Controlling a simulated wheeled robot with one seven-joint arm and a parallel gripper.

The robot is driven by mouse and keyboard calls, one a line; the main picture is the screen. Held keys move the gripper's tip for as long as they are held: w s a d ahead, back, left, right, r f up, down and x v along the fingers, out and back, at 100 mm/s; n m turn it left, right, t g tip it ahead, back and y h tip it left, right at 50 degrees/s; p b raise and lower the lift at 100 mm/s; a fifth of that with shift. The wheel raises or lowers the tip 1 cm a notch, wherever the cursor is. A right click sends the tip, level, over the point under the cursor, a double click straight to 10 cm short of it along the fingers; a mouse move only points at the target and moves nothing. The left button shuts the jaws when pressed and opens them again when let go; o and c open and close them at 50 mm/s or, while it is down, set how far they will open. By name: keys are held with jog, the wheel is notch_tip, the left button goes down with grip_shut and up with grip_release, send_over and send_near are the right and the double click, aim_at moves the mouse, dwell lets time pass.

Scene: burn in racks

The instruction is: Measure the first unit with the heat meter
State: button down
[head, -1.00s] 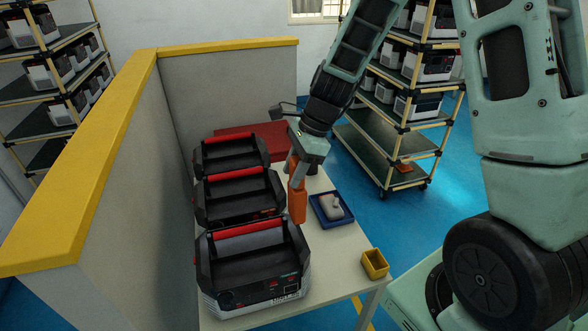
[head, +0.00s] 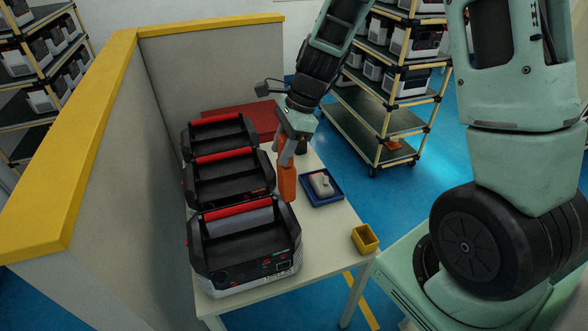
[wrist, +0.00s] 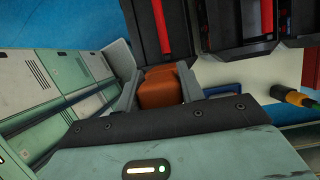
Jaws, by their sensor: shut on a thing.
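My gripper (head: 284,150) is shut on an orange heat meter (head: 287,180), held upright above the table beside the units. The meter also shows between the fingers in the wrist view (wrist: 160,88). Three black units with red handles stand in a row on the table: a near one (head: 246,262), a middle one (head: 228,190) and a far one (head: 218,143). The meter is to the right of the near and middle units. I cannot tell whether it touches either one. Which unit is the first is not marked.
A blue tray (head: 337,199) with a pale grey object (head: 321,184) lies right of the meter. A yellow box (head: 365,238) sits at the table's right edge. A yellow-topped partition (head: 95,130) borders the left. A red mat (head: 262,117) lies at the back.

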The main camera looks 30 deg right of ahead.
jog(key=shift+r+p, duration=4.55)
jog(key=shift+r, duration=0.4)
jog(key=shift+f, duration=0.1)
jog(key=shift+s, duration=0.1)
